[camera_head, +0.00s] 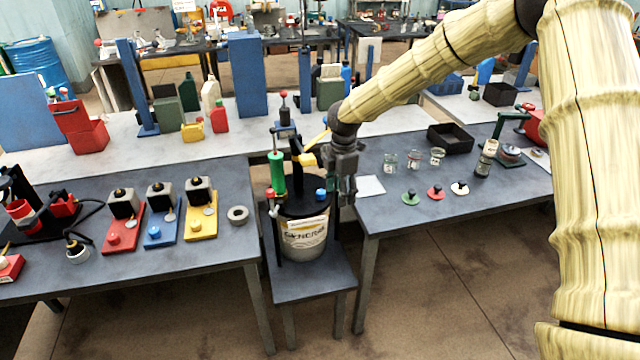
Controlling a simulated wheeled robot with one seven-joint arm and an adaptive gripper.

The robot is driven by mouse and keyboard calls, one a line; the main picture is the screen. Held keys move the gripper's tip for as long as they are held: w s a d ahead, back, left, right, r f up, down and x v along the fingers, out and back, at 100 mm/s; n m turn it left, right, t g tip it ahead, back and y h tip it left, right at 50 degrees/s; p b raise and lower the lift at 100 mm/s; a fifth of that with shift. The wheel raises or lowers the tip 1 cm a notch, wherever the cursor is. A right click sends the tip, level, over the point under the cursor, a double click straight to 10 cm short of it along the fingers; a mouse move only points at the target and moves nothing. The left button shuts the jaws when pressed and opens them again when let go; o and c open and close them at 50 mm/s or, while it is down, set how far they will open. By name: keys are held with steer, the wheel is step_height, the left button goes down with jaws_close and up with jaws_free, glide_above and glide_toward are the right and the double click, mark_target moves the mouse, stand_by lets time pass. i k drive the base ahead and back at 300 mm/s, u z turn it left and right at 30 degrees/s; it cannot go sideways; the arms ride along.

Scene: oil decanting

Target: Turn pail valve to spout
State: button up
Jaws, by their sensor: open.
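The white labelled pail (303,240) with a dark lid stands on a small grey stand between two tables. On it rise a green-handled pump part (277,175) and a dark central post with a yellow valve piece (307,159) near its top. A small blue knob (321,193) shows at the right of the lid and a red knob (270,192) at the left. My gripper (347,198) points down just right of the post and above the pail's right side. It is open and holds nothing that I can see. Whether it touches the valve is unclear.
The right table has a white sheet (370,186), glass jars (413,159), coloured discs and a black tray (451,138). Cans and blue posts stand behind.

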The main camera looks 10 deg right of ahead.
mark_target(321, 193)
steer(key=i, duration=0.85)
